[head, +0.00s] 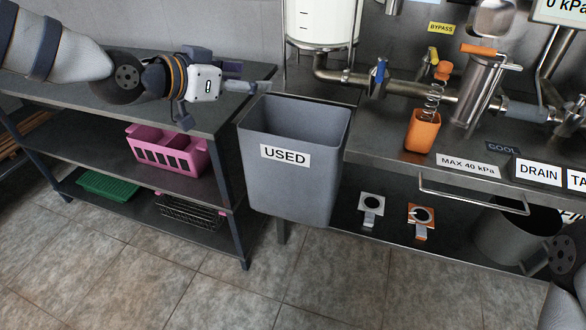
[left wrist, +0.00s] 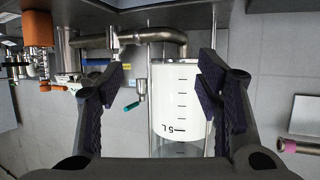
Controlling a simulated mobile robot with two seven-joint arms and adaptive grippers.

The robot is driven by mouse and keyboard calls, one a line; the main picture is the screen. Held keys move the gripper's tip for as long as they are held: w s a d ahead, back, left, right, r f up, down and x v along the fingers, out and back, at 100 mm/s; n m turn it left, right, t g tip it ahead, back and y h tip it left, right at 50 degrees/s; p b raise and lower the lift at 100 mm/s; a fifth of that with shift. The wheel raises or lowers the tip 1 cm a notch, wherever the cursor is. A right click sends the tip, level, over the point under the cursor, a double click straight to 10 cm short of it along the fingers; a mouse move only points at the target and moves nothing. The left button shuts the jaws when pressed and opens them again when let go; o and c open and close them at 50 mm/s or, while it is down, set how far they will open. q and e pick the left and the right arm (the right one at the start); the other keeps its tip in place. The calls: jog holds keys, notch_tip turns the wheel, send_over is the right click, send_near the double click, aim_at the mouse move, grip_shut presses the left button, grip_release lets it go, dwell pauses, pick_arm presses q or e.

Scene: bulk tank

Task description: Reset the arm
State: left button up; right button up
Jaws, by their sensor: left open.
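My left gripper (head: 225,84) reaches in from the left in the head view, above the dark bench at the back left. Its jaws are apart and hold nothing that I can see. In the left wrist view the two fingers of the left gripper (left wrist: 160,72) stand wide apart. A white tank with level marks (left wrist: 175,105) shows upside down between and beyond them, clear of the fingers. The tank (head: 320,22) also stands at the top of the head view. A grey link at the lower right of the head view seems to be my right arm; its gripper does not show.
A grey bin marked USED (head: 300,190) stands right of the shelf unit. The shelves hold a pink basket (head: 168,150) and a green tray (head: 108,186). Steel pipework with a blue-handled valve (head: 379,75) and an orange cup (head: 422,130) occupy the right counter. The front floor is clear.

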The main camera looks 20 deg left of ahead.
pick_arm(q)
jog(key=shift+v, duration=0.8)
jog(key=s+d+f+n+g+y+p, duration=0.35)
jog(key=s+f+g, duration=0.55)
jog(key=s+f, duration=1.5)
jog(key=s+f+n+g+y, duration=0.1)
jog(key=s+f+g, duration=0.2)
jog(key=s, duration=0.9)
jog(key=s+f+g+y, duration=0.1)
jog(key=s+f+g, duration=0.1)
jog(key=s, duration=1.1)
jog(key=shift+a+f+n+g+p, duration=0.35)
jog(key=shift+a+f+g+p, duration=0.05)
jog(key=shift+a+f+p, duration=0.1)
pick_arm(e)
jog(key=w+r+t, duration=0.2)
jog(key=w+r, duration=0.3)
jog(key=shift+r, duration=0.1)
